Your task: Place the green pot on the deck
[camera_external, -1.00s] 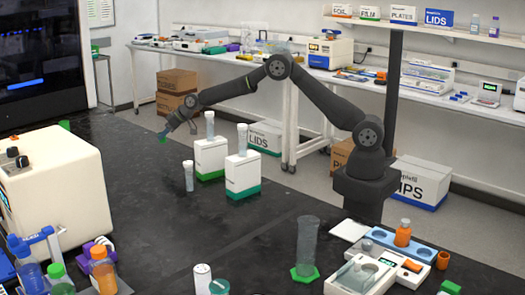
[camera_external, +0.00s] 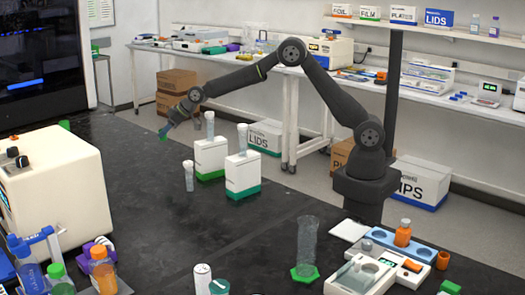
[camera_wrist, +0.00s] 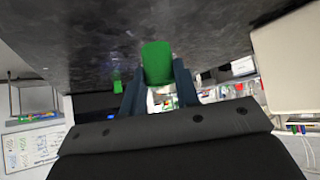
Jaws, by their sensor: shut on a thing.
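My gripper (camera_external: 166,131) is shut on a small green block-like thing, which I take for the green pot (camera_wrist: 157,60). In the wrist view the pot sits between the two blue-grey fingers, its green face toward the camera. In the external view only a speck of green shows at the fingertips (camera_external: 162,136). The gripper reaches down at a slant near the far edge of the black bench top (camera_external: 150,215), left of the white dispensers. The pot appears held above the bench; the exact gap cannot be told. No separate surface marked as the deck can be made out.
Two white dispensers with tubes (camera_external: 209,158) (camera_external: 242,173) and a capped tube (camera_external: 189,176) stand right of the gripper. Another green block (camera_external: 64,124) sits at the back left by the cream machine (camera_external: 60,185). The middle of the bench is clear.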

